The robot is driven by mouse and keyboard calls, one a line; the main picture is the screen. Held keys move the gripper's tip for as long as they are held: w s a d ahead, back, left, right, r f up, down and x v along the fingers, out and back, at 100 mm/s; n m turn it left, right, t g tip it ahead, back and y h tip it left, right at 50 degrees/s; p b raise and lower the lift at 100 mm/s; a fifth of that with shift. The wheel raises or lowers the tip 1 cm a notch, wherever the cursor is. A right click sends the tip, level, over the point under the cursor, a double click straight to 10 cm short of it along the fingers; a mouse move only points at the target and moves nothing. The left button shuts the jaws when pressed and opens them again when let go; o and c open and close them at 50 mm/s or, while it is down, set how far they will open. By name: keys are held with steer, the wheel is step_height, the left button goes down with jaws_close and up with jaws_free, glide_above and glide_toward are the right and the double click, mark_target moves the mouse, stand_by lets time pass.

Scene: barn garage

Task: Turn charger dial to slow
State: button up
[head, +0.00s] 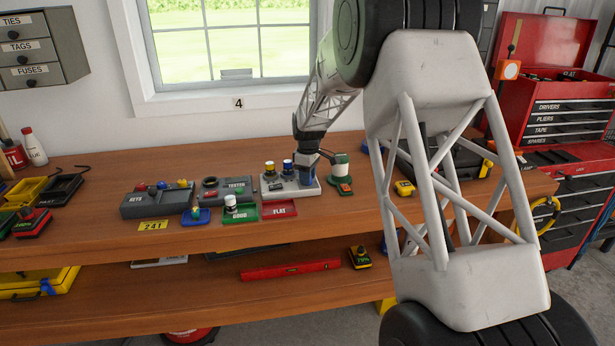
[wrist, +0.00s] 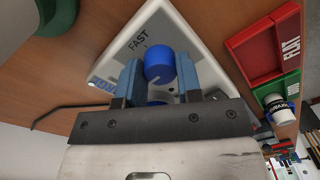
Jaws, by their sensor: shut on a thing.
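The charger (head: 273,193) is a white box on the workbench, under the window. In the wrist view its white top (wrist: 186,32) carries the word FAST beside a round blue dial (wrist: 160,62). My gripper (head: 306,172) reaches down over the right part of the charger in the head view. In the wrist view its two blue fingers (wrist: 160,76) stand on either side of the dial and are shut on it. No SLOW mark is visible; the fingers and palm cover part of the top.
A red FLAT tray (head: 280,208) and a green GOOD tray (head: 241,213) lie in front of the charger. A grey tester (head: 223,189) stands left. A green-and-white item (head: 341,171) stands close on the right. A yellow tape measure (head: 404,188) lies further right.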

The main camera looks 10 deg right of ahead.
steer(key=o, duration=0.9)
steer(key=shift+o, duration=0.2)
steer(key=shift+r, duration=0.15)
steer(key=shift+w+r, duration=0.15)
steer(key=shift+r, duration=3.65)
